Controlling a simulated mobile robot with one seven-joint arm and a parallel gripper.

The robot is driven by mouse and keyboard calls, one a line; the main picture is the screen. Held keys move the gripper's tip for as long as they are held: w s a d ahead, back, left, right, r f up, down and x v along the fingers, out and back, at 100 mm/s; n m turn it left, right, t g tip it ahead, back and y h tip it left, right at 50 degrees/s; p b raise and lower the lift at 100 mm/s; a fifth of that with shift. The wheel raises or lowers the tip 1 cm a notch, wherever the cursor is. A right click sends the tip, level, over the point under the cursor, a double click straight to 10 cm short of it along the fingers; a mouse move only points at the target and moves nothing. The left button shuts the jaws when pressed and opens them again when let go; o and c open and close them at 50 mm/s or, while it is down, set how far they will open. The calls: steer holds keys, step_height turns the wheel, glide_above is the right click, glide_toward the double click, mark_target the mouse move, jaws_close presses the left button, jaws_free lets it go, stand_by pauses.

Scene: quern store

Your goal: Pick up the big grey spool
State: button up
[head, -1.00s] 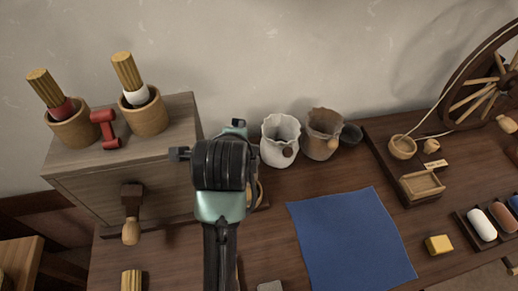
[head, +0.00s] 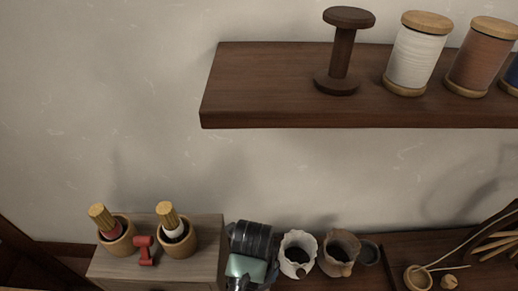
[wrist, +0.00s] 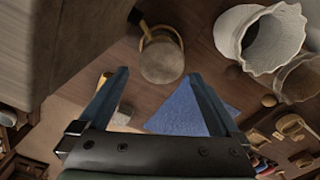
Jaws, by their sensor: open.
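I see no spool that is clearly grey. On the wall shelf in the head view stand a bare dark brown spool (head: 342,52), a white-wound spool (head: 416,55) and a brown-wound spool (head: 481,56). A blue one is cut off at the right edge. A small red spool (head: 145,250) stands on the cabinet. My gripper (wrist: 158,74) is open and empty in the wrist view, pointing down over the bench. Between its fingertips, beyond them, shows a round grey-brown thing (wrist: 161,61) with a pale wooden rim; I cannot tell what it is.
The shelf (head: 270,85) juts out above the bench. The cabinet (head: 205,262) holds two wooden pots with brushes, left of my arm. A white jug (head: 298,255) and a brown jug (head: 338,254) stand to its right. A blue cloth (wrist: 190,108) lies on the bench.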

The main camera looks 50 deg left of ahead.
step_height(320, 180, down, 10)
steer(key=shift+w+f+b, duration=0.1)
steer(key=shift+b, duration=0.3)
steer(key=c, duration=1.2)
